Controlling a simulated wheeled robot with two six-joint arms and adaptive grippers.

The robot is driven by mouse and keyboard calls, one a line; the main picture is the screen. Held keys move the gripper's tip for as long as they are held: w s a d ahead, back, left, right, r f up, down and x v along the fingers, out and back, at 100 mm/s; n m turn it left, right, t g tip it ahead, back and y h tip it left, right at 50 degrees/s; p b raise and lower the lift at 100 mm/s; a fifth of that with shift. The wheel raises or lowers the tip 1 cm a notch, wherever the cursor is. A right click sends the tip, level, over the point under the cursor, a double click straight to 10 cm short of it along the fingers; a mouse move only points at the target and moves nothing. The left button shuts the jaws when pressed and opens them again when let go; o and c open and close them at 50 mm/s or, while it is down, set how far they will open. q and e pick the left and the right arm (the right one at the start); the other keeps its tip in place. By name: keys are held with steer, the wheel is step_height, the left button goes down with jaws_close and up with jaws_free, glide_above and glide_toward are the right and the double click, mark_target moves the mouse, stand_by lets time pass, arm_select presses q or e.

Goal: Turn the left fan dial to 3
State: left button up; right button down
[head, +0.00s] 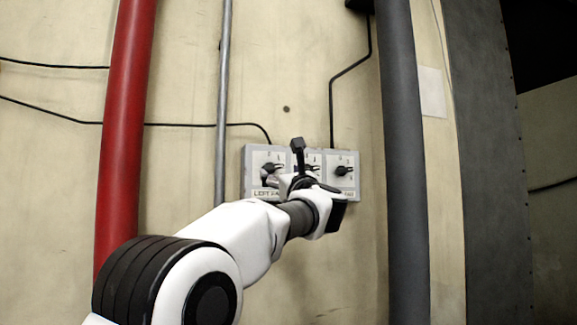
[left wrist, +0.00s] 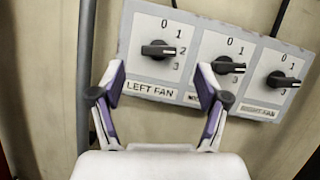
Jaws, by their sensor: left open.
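The left fan dial (left wrist: 158,49) is a black knob on a grey panel above the label LEFT FAN. Its bar lies roughly level in the left wrist view, with its right end towards the 2. In the head view the same dial (head: 272,168) is at the panel's left. My left gripper (left wrist: 160,80) is open and empty, its fingertips apart below the dial, either side of the label in the picture. I cannot tell how far they are from the panel. In the head view my left wrist partly hides the panel. My right gripper is not in view.
A middle dial (left wrist: 228,66) and a right fan dial (left wrist: 283,79) sit close to the right on the same row. A red pipe (head: 125,120), a thin grey pipe (head: 223,100) and a thick grey pipe (head: 405,150) run up the wall.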

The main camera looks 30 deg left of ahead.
mark_target(272, 167)
arm_select(q)
steer(key=p+x, duration=0.3)
steer(key=x, duration=0.3)
steer(key=shift+s+a+p, duration=0.15)
steer(key=shift+a+p, duration=0.05)
steer(key=shift+p, duration=0.15)
steer(key=shift+w, duration=0.35)
steer(key=shift+w+d+f, duration=0.1)
steer(key=shift+w+f, duration=0.05)
steer(key=shift+s, duration=0.3)
steer(key=c, duration=1.2)
steer(key=shift+o, duration=0.2)
